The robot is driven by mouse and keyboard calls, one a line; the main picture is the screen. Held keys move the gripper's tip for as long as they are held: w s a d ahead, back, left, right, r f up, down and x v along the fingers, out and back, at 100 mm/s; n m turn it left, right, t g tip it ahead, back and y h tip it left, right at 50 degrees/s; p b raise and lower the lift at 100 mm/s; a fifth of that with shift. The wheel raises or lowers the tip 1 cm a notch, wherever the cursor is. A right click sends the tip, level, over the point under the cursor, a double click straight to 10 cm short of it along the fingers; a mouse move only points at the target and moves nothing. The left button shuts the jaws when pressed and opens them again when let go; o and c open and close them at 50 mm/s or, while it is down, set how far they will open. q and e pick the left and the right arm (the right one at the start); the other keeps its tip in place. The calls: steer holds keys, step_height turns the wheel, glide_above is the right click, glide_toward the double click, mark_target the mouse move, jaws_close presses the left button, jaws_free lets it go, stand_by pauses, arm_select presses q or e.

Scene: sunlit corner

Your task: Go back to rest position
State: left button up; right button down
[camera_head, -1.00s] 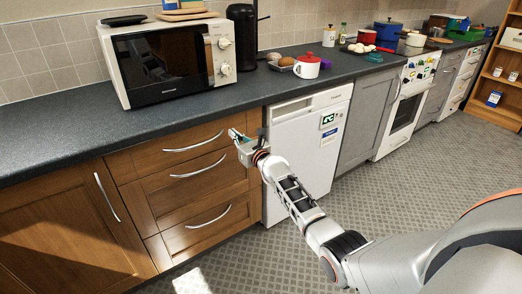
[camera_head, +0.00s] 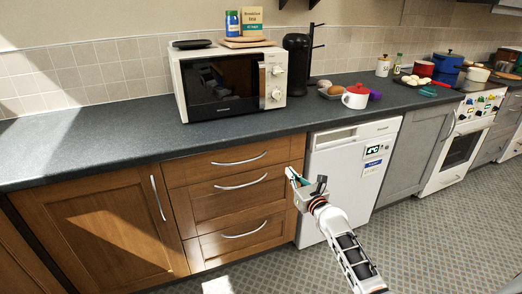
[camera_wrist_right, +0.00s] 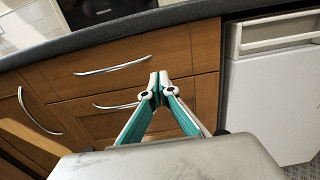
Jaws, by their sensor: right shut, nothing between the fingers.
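My right gripper (camera_head: 292,176) is in front of the wooden drawers, near their right edge beside the white dishwasher-like appliance. Its arm comes in from the lower right. In the right wrist view the two teal-lined fingers (camera_wrist_right: 159,84) meet at the tips with nothing between them. The drawer fronts (camera_wrist_right: 190,54) lie beyond the fingertips, and the gap to them is hard to judge. The drawers (camera_head: 228,190) look closed. My left gripper is not in view.
A dark worktop (camera_head: 130,118) runs along the wall. A white appliance (camera_head: 338,185) stands right of the drawers. The patterned floor (camera_head: 420,245) is clear.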

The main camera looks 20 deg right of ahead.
steer(key=s+a+f+n+g+y+p, duration=0.1)
steer(key=s+a+f+n+g, duration=0.1)
steer(key=s+a+f+n, duration=0.5)
steer(key=s+a+f+n+g+y+p, duration=0.1)
steer(key=s+a+f+n+g, duration=0.15)
steer(key=s+f+n, duration=0.7)
steer(key=s+a+f+n+g, duration=0.1)
steer(key=s+a+n, duration=0.3)
steer(key=s+n, duration=0.7)
steer(key=s+a+n+g+p, duration=0.1)
steer(key=s+a+n, duration=0.3)
steer(key=s+n, duration=0.8)
steer(key=s+g, duration=0.1)
steer(key=s, duration=0.3)
steer(key=shift+f+p, duration=0.3)
steer(key=shift+f, duration=0.05)
